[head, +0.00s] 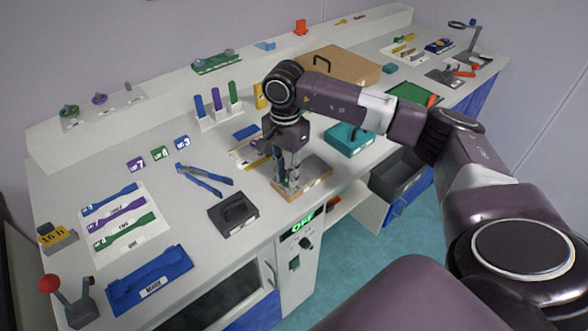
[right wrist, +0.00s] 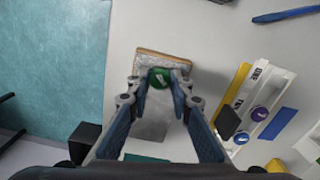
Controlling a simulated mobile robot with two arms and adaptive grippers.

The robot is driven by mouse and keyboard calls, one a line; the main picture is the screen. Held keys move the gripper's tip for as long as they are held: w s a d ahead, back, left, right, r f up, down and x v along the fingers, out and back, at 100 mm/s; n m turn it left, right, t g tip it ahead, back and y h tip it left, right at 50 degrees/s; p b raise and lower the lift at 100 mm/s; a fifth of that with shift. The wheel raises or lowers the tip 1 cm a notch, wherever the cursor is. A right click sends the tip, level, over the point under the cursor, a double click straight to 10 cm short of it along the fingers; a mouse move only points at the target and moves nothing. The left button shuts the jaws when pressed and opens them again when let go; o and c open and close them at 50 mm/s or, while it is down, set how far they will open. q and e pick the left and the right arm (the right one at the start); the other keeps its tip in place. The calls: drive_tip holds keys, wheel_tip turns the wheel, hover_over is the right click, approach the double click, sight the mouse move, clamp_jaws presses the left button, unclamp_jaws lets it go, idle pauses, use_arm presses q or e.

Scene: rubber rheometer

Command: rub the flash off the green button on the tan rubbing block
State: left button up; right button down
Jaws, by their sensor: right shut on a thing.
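The rubbing block (head: 316,172), grey on top with tan sides, lies near the front edge of the bench; it also shows in the right wrist view (right wrist: 152,127). My right gripper (head: 290,183) points down over the block. In the right wrist view its fingertips are shut on the green button (right wrist: 160,77), which has a white mark and sits over the block's grey face. I cannot tell whether the button touches that face. Any flash on its rim is too small to make out. In the head view the fingers hide the button. My left gripper is not in view.
Upright colored sticks in a white rack (head: 216,120) stand behind.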

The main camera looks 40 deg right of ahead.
drive_tip(key=shift+a, duration=0.15)
drive_tip(key=shift+r+p, duration=2.05)
drive_tip(key=shift+r, duration=1.5)
